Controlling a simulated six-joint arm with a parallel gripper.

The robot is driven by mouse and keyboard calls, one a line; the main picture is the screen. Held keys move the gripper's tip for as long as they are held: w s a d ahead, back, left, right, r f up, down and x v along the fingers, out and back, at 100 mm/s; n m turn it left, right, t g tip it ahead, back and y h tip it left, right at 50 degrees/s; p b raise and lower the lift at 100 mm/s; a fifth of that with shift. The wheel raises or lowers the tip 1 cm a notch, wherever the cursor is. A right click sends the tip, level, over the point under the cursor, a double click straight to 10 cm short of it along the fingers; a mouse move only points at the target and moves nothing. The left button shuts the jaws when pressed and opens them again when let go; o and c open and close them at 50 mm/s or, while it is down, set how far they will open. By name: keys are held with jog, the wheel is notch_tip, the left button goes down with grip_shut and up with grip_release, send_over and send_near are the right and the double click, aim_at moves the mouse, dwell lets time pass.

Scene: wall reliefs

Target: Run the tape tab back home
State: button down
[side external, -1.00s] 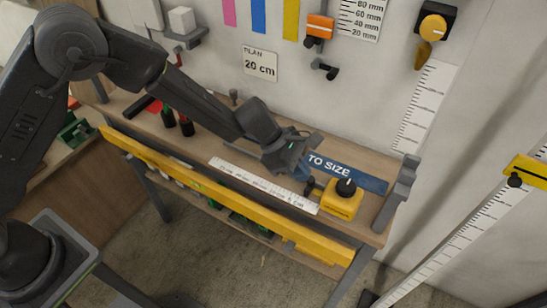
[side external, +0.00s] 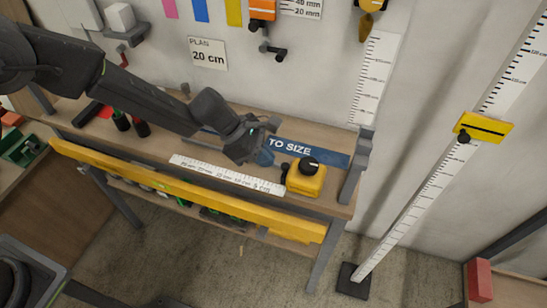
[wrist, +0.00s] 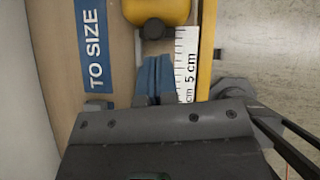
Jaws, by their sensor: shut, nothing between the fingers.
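The yellow tape case (side external: 306,182) with a black knob (side external: 309,165) on top sits on the bench at the right end of a white scale (side external: 225,173). A small black tab (side external: 285,172) shows at the case's left side. In the wrist view the case (wrist: 155,10) is at the top, with the black tab (wrist: 154,28) just below it. My gripper (side external: 266,157) is shut and empty, its blue fingers pointing down beside the scale. In the wrist view its fingers (wrist: 155,78) are below the tab with a small gap. Whether they touch the bench is unclear.
A blue "TO SIZE" strip (side external: 308,147) lies behind the case. A yellow rail (side external: 190,193) runs along the bench front. A "PLAN 20 cm" card (side external: 208,54) hangs on the wall. A tall scale with a yellow slider (side external: 484,128) stands at right.

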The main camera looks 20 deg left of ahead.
jog(key=s+a+r+m, duration=0.4)
jog(key=a+r, duration=0.7)
jog(key=r, duration=0.4)
jog(key=s+a+r+m+t+y, duration=0.2)
jog(key=s+a+r+m+y, duration=0.1)
jog(key=s+a+m, duration=0.5)
jog(key=s+a+r+m+t+y, duration=0.2)
jog(key=s+a+r+m+y, duration=0.2)
jog(key=s, duration=0.9)
jog(key=a+m, duration=0.3)
jog(key=a, duration=0.1)
jog(key=shift+s+a+r+m+y, duration=0.15)
jog(key=shift+a+r+m+y, duration=0.15)
jog(key=shift+a+r+m, duration=0.1)
